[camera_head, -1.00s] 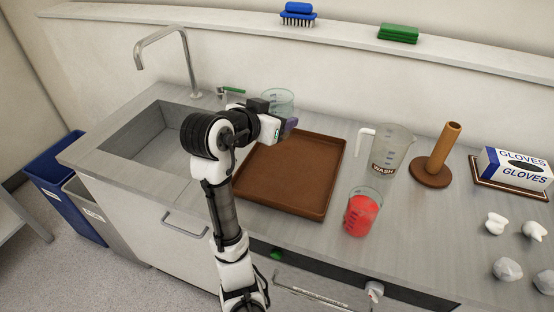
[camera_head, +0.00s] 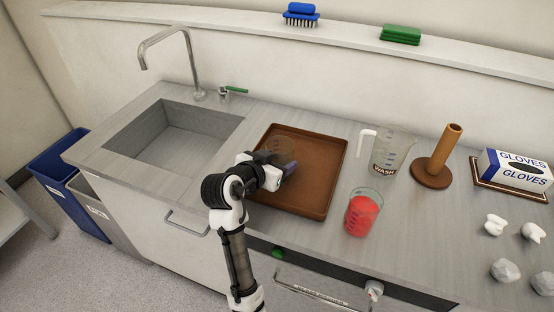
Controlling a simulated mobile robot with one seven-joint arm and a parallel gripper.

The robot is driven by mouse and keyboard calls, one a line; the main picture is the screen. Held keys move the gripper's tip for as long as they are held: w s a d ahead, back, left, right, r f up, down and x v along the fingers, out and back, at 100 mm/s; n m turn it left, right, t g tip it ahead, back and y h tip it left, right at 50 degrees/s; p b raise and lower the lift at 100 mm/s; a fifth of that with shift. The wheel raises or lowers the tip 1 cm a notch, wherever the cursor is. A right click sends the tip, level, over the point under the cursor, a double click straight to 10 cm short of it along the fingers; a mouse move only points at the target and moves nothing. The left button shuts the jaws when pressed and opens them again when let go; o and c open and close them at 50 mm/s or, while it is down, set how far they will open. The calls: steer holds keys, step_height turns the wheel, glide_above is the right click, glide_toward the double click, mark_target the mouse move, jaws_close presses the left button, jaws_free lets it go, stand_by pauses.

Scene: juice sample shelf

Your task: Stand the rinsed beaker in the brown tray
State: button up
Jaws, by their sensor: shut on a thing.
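The clear, empty-looking beaker (camera_head: 281,146) is over the back left part of the brown tray (camera_head: 322,180). It looks roughly upright. My gripper (camera_head: 286,166) is shut on it from the front and hides its lower part. I cannot tell whether the beaker's base touches the tray floor. The rest of the tray is empty.
A beaker of red liquid (camera_head: 361,213) stands right of the tray, with a jug marked WASH (camera_head: 390,152) behind it. A wooden peg stand (camera_head: 437,160) and a glove box (camera_head: 516,168) are farther right. The sink (camera_head: 175,135) lies left.

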steer(key=shift+f, duration=0.2)
steer(key=o, duration=1.2)
steer(key=shift+r, duration=0.1)
steer(key=shift+r, duration=0.25)
steer(key=b+v, duration=0.2)
steer(key=v, duration=1)
steer(key=shift+f+b, duration=0.15)
steer(key=shift+b, duration=0.25)
steer(key=shift+a, duration=0.1)
